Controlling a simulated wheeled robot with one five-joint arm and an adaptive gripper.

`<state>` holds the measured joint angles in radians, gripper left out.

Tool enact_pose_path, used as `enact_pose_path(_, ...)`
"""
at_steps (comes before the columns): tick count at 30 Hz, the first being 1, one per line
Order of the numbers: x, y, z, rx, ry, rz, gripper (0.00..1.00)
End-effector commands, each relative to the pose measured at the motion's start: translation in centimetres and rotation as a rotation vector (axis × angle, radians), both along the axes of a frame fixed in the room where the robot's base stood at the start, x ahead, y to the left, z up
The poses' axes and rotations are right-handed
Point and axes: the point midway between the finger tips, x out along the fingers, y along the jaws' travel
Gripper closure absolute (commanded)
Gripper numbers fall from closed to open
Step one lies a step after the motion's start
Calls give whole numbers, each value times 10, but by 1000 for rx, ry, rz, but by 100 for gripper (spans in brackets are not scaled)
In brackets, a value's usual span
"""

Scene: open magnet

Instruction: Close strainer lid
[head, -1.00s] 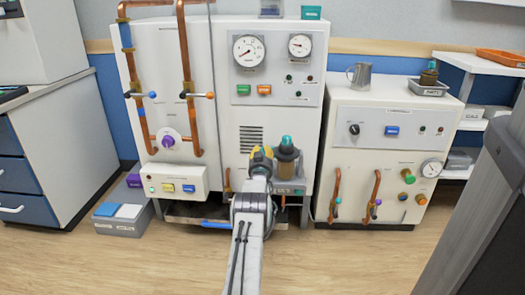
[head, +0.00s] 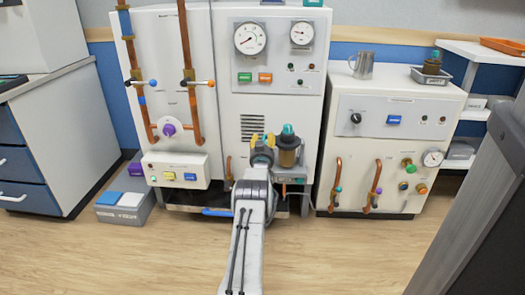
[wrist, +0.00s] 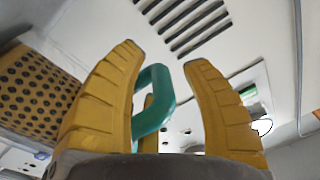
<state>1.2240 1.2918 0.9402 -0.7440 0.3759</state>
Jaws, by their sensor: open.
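The strainer (head: 290,157) is a brown-amber vessel with a teal top (head: 288,130), on the lower right front of the large white cabinet. My gripper (head: 262,139), with yellow fingers, is just left of it at about the height of its top. In the wrist view my gripper (wrist: 167,52) is open, and a teal loop handle (wrist: 155,100) shows between the fingers, nearer the left one. I cannot tell whether they touch. A yellow perforated part (wrist: 35,95) lies left of the fingers. The lid's position is unclear, as my gripper hides part of the area.
The white cabinet (head: 170,75) carries copper pipes (head: 189,65) and gauges (head: 250,38). A lower white unit (head: 385,150) stands to the right, with a metal jug (head: 362,66) on top. A grey box (head: 125,207) sits on the floor at left. The front floor is open.

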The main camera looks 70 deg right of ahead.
Motion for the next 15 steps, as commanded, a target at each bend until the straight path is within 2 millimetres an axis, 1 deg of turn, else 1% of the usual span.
enact_pose_path(8,-6,15,-3,5,2,0,58)
enact_pose_path(15,-13,37,-6,7,1,-1,58)
